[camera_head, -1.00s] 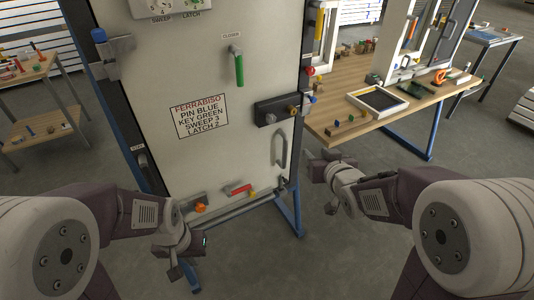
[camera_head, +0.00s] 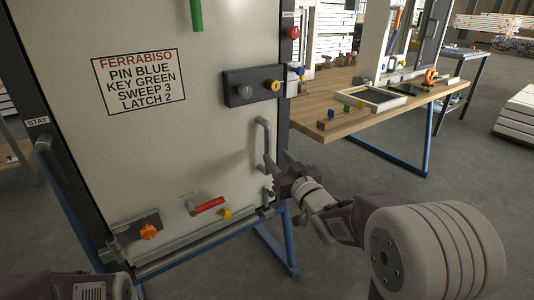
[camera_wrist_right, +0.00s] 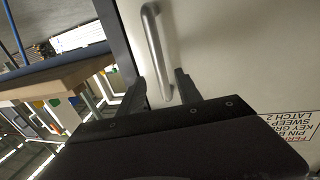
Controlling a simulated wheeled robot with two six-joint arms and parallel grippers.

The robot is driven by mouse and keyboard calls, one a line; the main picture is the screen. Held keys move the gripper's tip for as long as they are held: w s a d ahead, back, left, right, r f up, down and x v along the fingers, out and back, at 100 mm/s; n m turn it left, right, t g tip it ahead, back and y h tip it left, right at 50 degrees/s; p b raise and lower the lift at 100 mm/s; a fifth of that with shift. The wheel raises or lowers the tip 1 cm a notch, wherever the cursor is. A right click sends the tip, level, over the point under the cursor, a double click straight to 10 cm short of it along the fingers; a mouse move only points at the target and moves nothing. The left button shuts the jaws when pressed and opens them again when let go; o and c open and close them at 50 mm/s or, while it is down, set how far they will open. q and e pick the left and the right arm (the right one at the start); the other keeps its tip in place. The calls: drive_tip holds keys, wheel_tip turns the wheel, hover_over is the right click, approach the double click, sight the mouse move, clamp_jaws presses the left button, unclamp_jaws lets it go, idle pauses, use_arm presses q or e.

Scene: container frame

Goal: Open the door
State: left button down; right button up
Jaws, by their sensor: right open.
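The door (camera_head: 165,150) is a pale upright panel in a dark frame, and it looks shut. A grey bow-shaped pull handle (camera_head: 263,145) stands at its right edge; it also shows in the right wrist view (camera_wrist_right: 157,45). My right gripper (camera_head: 272,180) is at the handle's lower end. In the right wrist view its two fingers (camera_wrist_right: 161,95) are apart, with the handle's end between them; I cannot tell whether they touch it. A sign (camera_head: 139,81) reads pin blue, key green, sweep 3, latch 2. My left gripper is out of view.
A dark lock block (camera_head: 252,87) with two knobs sits above the handle. A green lever (camera_head: 196,14) hangs at the top. A red lever (camera_head: 207,206) and an orange knob (camera_head: 148,231) are low down. A wooden table (camera_head: 330,96) stands at the right.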

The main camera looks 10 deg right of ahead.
sight(269, 150)
drive_tip(key=w, duration=0.2)
drive_tip(key=w+b, duration=0.1)
drive_tip(key=w, duration=0.1)
drive_tip(key=w+a, duration=0.1)
drive_tip(key=w, duration=0.1)
drive_tip(key=shift+w+f+b, duration=0.2)
drive_tip(key=shift+w+b, duration=0.1)
drive_tip(key=shift+b, duration=0.05)
drive_tip(key=shift+w+a+r, duration=0.1)
drive_tip(key=shift+w+a, duration=0.05)
drive_tip(key=shift+w, duration=0.3)
clamp_jaws()
idle(0.5)
